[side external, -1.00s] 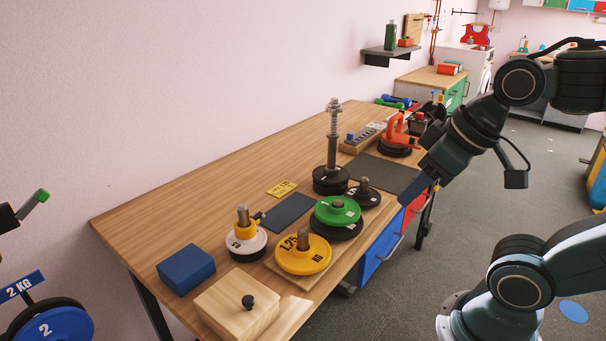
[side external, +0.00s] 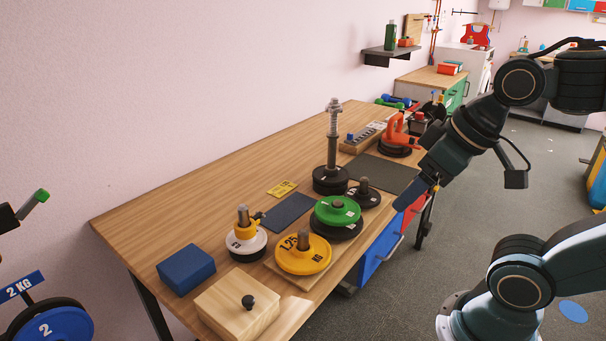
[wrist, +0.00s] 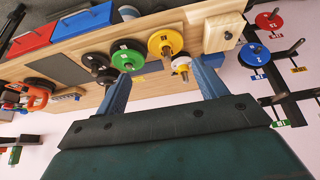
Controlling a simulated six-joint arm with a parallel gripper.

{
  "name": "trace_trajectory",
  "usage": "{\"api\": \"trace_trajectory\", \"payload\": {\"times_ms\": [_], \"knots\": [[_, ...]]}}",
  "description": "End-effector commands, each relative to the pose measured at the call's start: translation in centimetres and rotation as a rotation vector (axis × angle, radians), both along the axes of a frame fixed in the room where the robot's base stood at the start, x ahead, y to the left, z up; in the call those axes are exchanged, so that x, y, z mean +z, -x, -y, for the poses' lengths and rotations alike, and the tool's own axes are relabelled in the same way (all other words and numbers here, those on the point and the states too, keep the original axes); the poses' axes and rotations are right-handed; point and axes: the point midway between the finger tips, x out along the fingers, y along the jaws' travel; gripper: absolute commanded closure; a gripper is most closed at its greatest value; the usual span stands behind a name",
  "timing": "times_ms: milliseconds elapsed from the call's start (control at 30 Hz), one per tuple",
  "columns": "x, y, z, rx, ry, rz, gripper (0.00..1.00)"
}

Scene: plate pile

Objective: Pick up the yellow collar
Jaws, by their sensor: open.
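The yellow collar (side external: 243,222) sits around the post standing up from the white plate (side external: 247,245), with a small dark-tipped lever at its side. In the wrist view the collar (wrist: 182,68) is small, near the tip of the right-hand finger in the picture. My gripper (side external: 402,203) hangs past the right front edge of the table, well apart from the collar. In the wrist view my gripper (wrist: 160,68) has its two blue fingers wide apart with nothing held between them.
A yellow plate (side external: 303,262) and a green plate (side external: 337,210) lie between my gripper and the collar. A tall black-based post (side external: 332,150) stands behind. A blue block (side external: 186,270) and wooden box (side external: 237,305) are at the near end.

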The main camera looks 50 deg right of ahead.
Motion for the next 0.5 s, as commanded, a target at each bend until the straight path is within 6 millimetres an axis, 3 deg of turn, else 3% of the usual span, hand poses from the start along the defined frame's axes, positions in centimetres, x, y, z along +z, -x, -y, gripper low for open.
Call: {"api": "trace_trajectory", "payload": {"times_ms": [267,500], "knots": [[0.3,-0.6,-0.1,0.016,0.004,-0.005,0.29],[1.2,-3.6,-0.6,0.096,0.022,-0.027,0.29]]}}
